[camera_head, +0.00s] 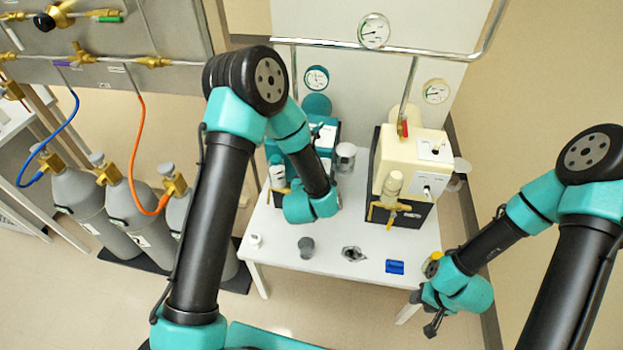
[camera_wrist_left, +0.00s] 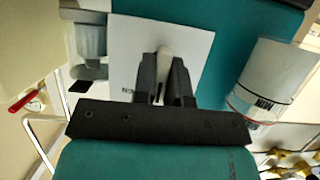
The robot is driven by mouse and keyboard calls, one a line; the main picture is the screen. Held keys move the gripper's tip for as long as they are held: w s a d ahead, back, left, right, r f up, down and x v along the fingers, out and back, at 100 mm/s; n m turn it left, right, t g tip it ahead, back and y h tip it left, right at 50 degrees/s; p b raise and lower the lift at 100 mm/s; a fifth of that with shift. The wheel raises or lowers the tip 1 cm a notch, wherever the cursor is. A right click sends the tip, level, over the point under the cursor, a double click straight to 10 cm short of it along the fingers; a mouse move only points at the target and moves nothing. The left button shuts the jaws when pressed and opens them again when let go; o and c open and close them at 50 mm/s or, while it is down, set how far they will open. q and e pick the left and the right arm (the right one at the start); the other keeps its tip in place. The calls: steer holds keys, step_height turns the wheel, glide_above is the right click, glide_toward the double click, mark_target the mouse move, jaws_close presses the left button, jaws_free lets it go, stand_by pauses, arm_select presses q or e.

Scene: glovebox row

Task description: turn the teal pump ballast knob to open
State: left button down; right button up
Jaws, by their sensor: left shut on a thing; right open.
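The teal pump (camera_head: 274,152) stands on the white table at the back, partly covered by my left arm. In the left wrist view its teal body (camera_wrist_left: 225,50) carries a white plate (camera_wrist_left: 125,50) with a pale knob (camera_wrist_left: 165,57) on it. My left gripper (camera_wrist_left: 164,75) is shut on this knob, one dark finger on each side. The fingers hide the knob's lower part, and its setting cannot be read. In the head view the left fingers are hidden by my arm. My right gripper (camera_head: 433,325) is open and empty beyond the table's right front edge.
A cream pump (camera_head: 413,150) stands to the right on the white table (camera_head: 325,266). A grey cup (camera_head: 306,247), a white cap (camera_head: 255,240) and a blue block (camera_head: 395,267) lie along the table's front. Grey gas cylinders (camera_head: 130,210) stand at the left.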

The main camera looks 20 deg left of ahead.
arm_select(q)
steer(key=c, duration=1.2)
jaws_free()
steer(key=shift+o, duration=0.2)
